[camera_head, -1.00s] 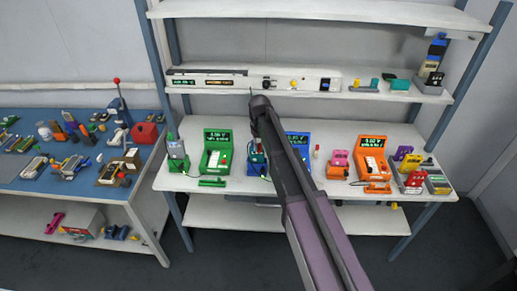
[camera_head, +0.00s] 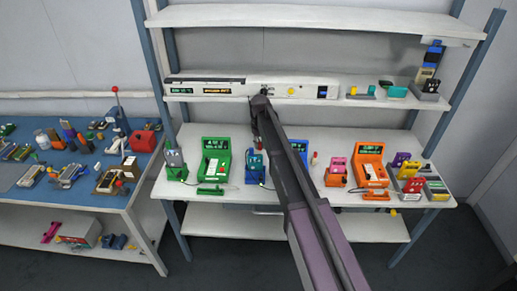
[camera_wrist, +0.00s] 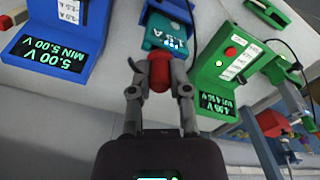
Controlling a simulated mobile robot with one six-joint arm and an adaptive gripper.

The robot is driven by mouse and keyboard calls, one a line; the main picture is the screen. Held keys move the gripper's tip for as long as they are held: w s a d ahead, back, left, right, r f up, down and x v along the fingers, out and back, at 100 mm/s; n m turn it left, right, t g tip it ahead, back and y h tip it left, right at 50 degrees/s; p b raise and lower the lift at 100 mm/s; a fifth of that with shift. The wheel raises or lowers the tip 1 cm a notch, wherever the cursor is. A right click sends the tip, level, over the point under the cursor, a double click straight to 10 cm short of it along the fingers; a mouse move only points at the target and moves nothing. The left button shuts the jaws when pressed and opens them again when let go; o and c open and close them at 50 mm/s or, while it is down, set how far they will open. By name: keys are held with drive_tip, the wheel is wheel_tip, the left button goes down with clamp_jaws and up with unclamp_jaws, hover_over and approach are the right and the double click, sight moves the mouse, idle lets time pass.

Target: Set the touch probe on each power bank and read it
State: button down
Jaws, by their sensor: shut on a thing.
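My gripper (camera_wrist: 159,88) is shut on a red-bodied piece, the touch probe (camera_wrist: 159,74), in the wrist view. The probe's far end points at a teal power bank (camera_wrist: 160,36) with a small lit display, seated in a blue stand (camera_wrist: 172,12). I cannot tell whether the tip touches it. A blue meter (camera_wrist: 50,45) reads 5.00 V, MIN 5.00. A green meter (camera_wrist: 222,70) stands on the other side; it also shows in the head view (camera_head: 215,160). There, a grey power bank (camera_head: 173,158) stands in a green holder, and a pink one (camera_head: 337,165) near the orange meter (camera_head: 370,165).
The white bench (camera_head: 240,201) holds these stations, with yellow, purple and red units (camera_head: 405,170) at its right end. A shelf (camera_head: 400,100) runs above the bench. A blue table (camera_head: 100,200) on the left is crowded with tools and parts.

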sight(260, 158)
drive_tip(key=shift+w+d, duration=0.15)
drive_tip(key=shift+w, duration=1.15)
drive_tip(key=shift+f, duration=0.1)
drive_tip(key=shift+g, duration=0.8)
drive_tip(key=shift+w+f+b, duration=0.2)
drive_tip(key=shift+f+b, duration=2.25)
drive_tip(key=shift+b, duration=0.2)
drive_tip(key=shift+s+f+b, duration=0.1)
drive_tip(key=shift+f+b, duration=0.35)
drive_tip(key=shift+b, duration=0.05)
drive_tip(key=shift+r, duration=0.1)
drive_tip(key=shift+w+r+p, duration=0.2)
drive_tip(key=shift+r+p, duration=1.25)
drive_tip(key=shift+p, duration=0.1)
drive_tip(key=shift+w+r+p, duration=0.2)
drive_tip(key=shift+r+p, duration=1.25)
drive_tip(key=shift+p, duration=0.05)
drive_tip(key=shift+r, duration=0.1)
